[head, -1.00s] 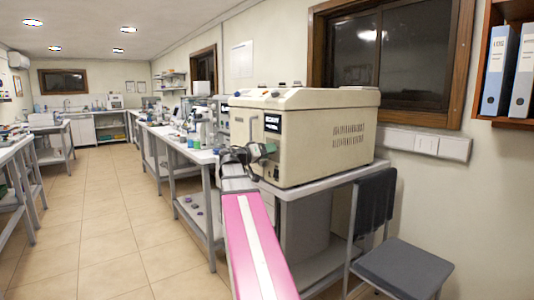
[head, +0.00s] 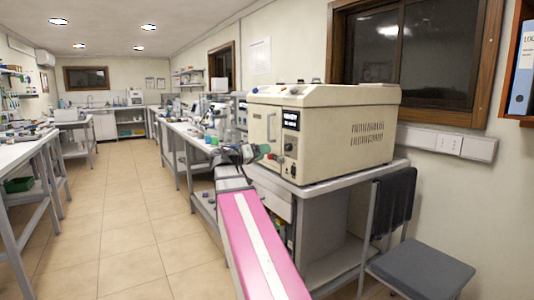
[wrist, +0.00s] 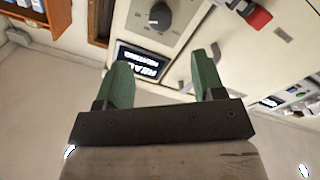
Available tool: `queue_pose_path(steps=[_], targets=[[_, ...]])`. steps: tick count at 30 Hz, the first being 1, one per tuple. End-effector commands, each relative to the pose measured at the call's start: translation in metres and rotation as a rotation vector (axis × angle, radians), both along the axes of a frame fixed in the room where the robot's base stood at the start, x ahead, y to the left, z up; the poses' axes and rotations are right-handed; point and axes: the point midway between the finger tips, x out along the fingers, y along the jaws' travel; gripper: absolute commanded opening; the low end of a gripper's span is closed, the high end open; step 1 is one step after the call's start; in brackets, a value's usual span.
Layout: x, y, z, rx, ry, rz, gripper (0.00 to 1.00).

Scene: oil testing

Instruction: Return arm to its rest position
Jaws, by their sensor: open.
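My gripper (wrist: 163,85) shows in the wrist view with two green fingers spread apart and nothing between them. In the head view my gripper (head: 262,152) is at the end of my pink and white arm, in front of the beige machine (head: 345,135). The machine's front panel (wrist: 180,60) shows in the wrist view beyond the fingers, with a dark knob, a small lit display and a red part. The fingers appear apart from the panel, though the exact gap is hard to tell.
The machine stands on a grey bench (head: 345,181) along the right wall. A dark chair (head: 418,268) is at the lower right. Another bench (head: 22,150) with items on it stands at the left. The tiled floor (head: 130,215) between the benches is clear.

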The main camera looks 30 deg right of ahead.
Motion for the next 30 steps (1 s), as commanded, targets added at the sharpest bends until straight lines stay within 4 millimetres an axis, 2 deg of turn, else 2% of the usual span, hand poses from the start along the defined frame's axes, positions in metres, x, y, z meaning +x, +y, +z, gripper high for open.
queue_pose_path(steps=[14, 17, 20, 23, 30], targets=[[0.0, 0.001, 0.0, 0.001, 0.0, 0.001, 0.62], [0.001, 0.002, -0.008, 0.018, 0.013, 0.007, 0.62], [0.004, 0.006, -0.036, 0.082, 0.06, 0.032, 0.62], [0.007, 0.017, -0.085, 0.197, 0.145, 0.081, 0.62], [0.003, 0.062, -0.222, 0.534, 0.382, 0.232, 0.62]])
